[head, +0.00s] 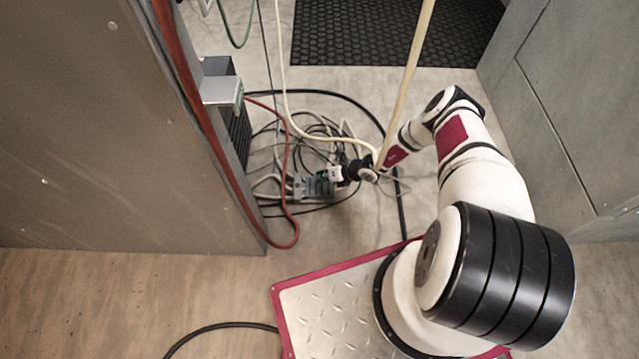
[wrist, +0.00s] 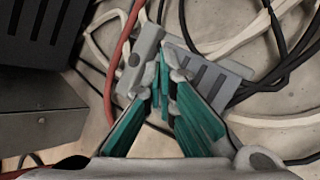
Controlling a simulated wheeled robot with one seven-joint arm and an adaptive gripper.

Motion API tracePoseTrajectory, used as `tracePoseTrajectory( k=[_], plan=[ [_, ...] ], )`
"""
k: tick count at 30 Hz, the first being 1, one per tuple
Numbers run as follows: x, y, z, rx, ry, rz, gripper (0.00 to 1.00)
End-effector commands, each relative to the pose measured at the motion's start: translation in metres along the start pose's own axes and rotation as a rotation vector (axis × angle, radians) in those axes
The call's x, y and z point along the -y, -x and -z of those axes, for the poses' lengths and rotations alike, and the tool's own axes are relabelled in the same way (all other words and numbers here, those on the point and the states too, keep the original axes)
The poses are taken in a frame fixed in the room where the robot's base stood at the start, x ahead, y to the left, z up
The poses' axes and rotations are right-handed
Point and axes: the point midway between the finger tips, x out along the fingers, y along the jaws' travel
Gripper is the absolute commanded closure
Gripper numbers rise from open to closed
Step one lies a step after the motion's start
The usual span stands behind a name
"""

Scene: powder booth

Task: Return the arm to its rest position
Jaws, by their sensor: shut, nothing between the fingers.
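My arm (head: 480,180) stretches forward and bends left over the floor in the head view. My gripper (head: 322,178) is at its end, small and low among the cables, close to a grey slotted block. In the wrist view my gripper (wrist: 163,75) shows green finger pads that come together at the tips, with nothing seen between them. The grey block (wrist: 205,70) lies beyond the fingertips. I cannot tell whether the tips touch it.
Coiled cables (head: 310,140) lie on the floor around my gripper. A red hose (head: 285,205) runs down the grey cabinet wall (head: 110,130) on the left. A pale pole (head: 408,80) crosses near my wrist. A grey panel (head: 570,110) stands right. A black mat (head: 385,30) lies beyond.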

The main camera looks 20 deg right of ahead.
Motion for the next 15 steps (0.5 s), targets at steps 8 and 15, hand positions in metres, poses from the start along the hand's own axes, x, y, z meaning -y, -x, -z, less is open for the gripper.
tracePoseTrajectory(
  k=[8,15],
  plan=[
    [-0.0111,0.0153,-0.0117,0.001,0.0,0.0,1.0],
    [-0.0103,0.0144,-0.011,0.001,0.0,0.0,1.0]
  ],
)
